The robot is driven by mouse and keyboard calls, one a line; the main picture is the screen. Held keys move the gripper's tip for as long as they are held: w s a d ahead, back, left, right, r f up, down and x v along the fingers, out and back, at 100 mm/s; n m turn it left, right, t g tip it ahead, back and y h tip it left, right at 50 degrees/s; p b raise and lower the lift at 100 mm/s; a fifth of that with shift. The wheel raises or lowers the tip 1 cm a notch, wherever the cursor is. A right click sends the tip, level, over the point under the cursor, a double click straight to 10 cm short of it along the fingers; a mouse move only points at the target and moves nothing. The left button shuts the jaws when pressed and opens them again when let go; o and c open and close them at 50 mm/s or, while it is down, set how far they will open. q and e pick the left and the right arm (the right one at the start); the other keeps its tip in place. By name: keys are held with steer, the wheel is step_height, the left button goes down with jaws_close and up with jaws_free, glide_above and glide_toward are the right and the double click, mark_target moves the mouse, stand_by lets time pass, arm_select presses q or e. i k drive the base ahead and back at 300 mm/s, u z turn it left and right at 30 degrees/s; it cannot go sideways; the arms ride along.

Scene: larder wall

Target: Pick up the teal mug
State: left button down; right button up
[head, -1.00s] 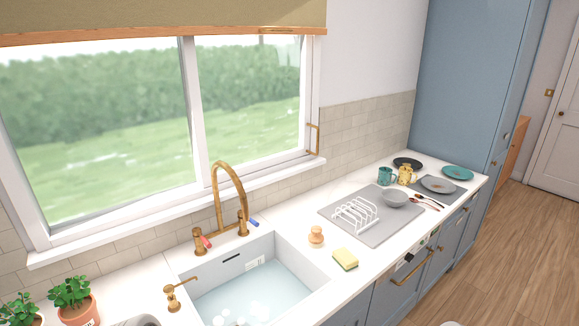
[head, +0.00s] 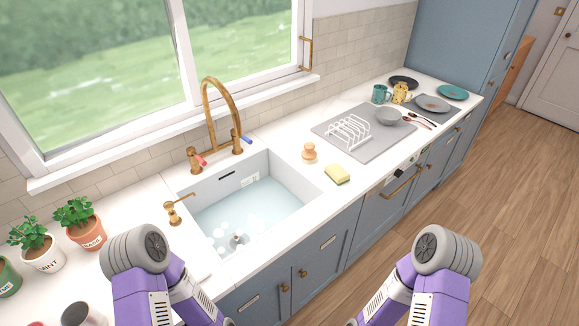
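The teal mug (head: 381,94) stands upright on the white counter at the far right, behind the grey drying mat (head: 374,152). A yellow patterned mug (head: 401,93) stands just to its right. A grey bowl (head: 388,116) sits in front of it on the mat. My two purple and grey arms show at the bottom of the head view, well apart from the mug. Neither gripper shows.
A white rack (head: 348,132) stands on the mat. A sink (head: 250,205) with water, a brass tap (head: 208,115), a sponge (head: 337,174) and a wooden-topped brush (head: 309,153) lie nearer. Plates and cutlery surround the mugs. Potted herbs (head: 85,225) stand at left. Open floor lies right.

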mark_target(379, 92)
steer(key=z, duration=1.95)
steer(key=i, duration=5.3)
steer(key=u, duration=2.85)
